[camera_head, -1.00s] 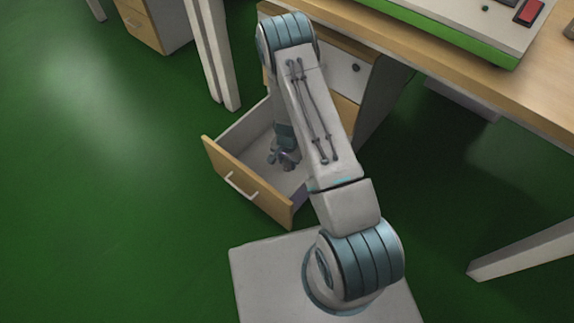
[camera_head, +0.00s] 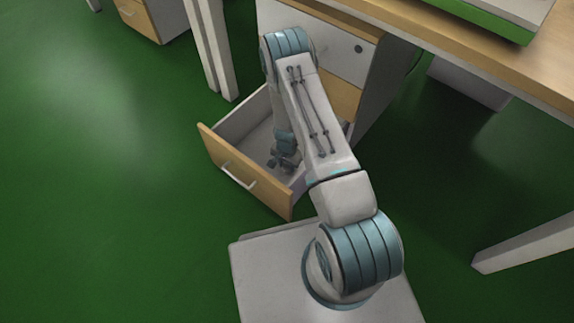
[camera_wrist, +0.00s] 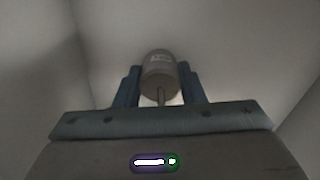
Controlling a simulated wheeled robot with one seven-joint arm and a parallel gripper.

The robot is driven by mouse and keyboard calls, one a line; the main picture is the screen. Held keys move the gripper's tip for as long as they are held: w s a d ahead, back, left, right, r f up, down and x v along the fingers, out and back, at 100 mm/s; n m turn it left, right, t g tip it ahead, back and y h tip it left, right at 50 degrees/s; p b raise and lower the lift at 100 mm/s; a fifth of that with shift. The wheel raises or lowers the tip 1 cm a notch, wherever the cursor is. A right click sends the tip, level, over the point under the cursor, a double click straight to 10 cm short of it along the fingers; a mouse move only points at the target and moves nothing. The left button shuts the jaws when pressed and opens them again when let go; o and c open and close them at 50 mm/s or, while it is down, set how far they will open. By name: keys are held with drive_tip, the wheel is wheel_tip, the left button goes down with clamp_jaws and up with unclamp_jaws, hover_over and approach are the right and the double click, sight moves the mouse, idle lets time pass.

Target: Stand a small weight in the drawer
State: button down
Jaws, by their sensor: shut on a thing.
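The small weight (camera_wrist: 159,74) is a grey cylinder with a pale label, seen in the wrist view between the two blue fingers of my gripper (camera_wrist: 158,88). My gripper is shut on it. In the head view my gripper (camera_head: 283,162) reaches down inside the open drawer (camera_head: 238,171), which has a wooden front and pale inner walls. The weight is not clear in the head view. The pale drawer interior surrounds the weight in the wrist view. I cannot tell whether the weight touches the drawer floor.
The drawer belongs to a cabinet (camera_head: 385,75) under a wooden desk (camera_head: 490,65). A pale desk leg (camera_head: 212,50) stands left of the cabinet. Another wooden-fronted cabinet (camera_head: 136,18) is at the far left. Green floor (camera_head: 100,190) is clear to the left.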

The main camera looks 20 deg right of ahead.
drive_tip(key=shift+f, duration=0.15)
drive_tip(key=c, duration=0.9)
unclamp_jaws()
wheel_tip(320, 180, up, 12)
drive_tip(key=p, duration=0.5)
drive_tip(key=shift+r, duration=0.25)
wheel_tip(320, 180, up, 24)
drive_tip(key=s+a+n+y, duration=0.1)
drive_tip(key=s+a+n, duration=0.1)
drive_tip(key=a+n, duration=0.15)
drive_tip(key=s+d+r+n, duration=0.1)
drive_tip(key=s+r+n, duration=0.1)
drive_tip(key=s+r, duration=0.3)
drive_tip(key=s+d+r+n, duration=0.1)
drive_tip(key=s+r, duration=0.5)
drive_tip(key=s, duration=0.1)
drive_tip(key=s+d+r+n+t+h, duration=0.1)
drive_tip(key=s+r+n, duration=0.1)
drive_tip(key=s+r, duration=0.4)
drive_tip(key=shift+s+r+n, duration=0.2)
drive_tip(key=shift+s+n, duration=0.05)
drive_tip(key=shift+n, duration=0.1)
